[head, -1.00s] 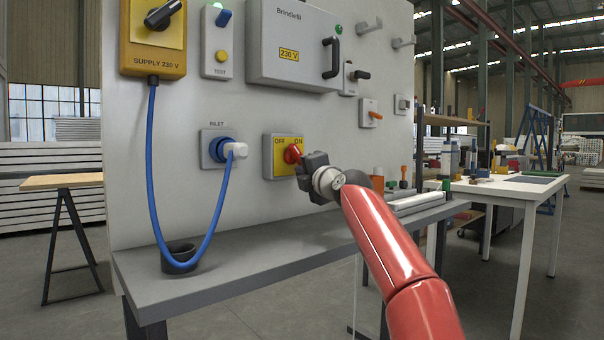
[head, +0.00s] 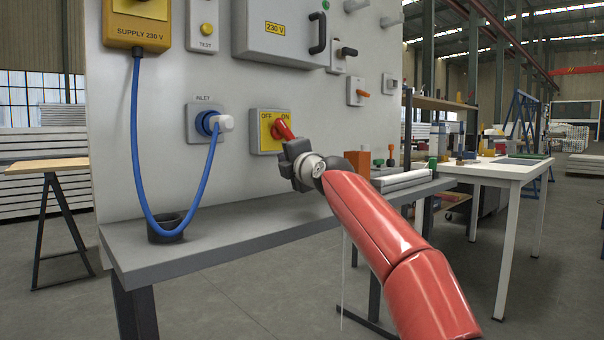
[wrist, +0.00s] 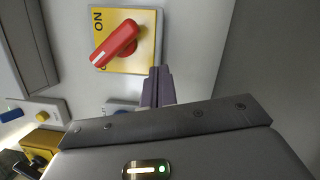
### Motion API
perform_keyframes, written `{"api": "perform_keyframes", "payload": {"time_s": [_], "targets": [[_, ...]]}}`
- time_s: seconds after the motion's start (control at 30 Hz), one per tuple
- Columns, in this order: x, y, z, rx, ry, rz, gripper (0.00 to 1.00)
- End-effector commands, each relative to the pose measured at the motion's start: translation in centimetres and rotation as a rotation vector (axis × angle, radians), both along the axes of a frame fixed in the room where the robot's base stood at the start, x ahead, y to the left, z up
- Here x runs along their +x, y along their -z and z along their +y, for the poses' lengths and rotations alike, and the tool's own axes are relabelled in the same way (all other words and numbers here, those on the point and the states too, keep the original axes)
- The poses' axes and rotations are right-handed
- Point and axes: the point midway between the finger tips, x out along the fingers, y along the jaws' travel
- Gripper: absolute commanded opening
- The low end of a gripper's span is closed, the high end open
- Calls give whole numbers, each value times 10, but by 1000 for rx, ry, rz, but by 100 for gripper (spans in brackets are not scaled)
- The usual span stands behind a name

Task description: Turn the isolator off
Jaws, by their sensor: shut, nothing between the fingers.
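The isolator is a yellow plate (head: 264,141) marked OFF and ON, with a red handle (head: 283,129). In the head view the handle slants up and left, its end between the two labels. In the wrist view, which shows the panel turned sideways, the red handle (wrist: 117,44) points away from ON, its end over the OFF label's place on the plate (wrist: 143,20). My gripper (head: 287,159) is just below the handle and in front of the plate's lower right. In the wrist view its dark fingers (wrist: 158,87) are together and empty, apart from the handle.
A white plug (head: 225,123) with a blue cable (head: 136,150) sits left of the isolator. A grey cabinet (head: 278,55) is above. A grey shelf (head: 225,242) runs below, with small items at its right end. An orange lever (head: 362,93) is to the right.

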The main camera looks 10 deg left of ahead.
Motion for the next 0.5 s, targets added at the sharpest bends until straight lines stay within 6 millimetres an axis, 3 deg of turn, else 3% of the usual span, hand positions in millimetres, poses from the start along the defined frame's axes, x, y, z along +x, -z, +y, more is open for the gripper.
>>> {"api": "perform_keyframes", "payload": {"time_s": [0.5], "targets": [[-47,11,-37,-5,1,1,0]]}}
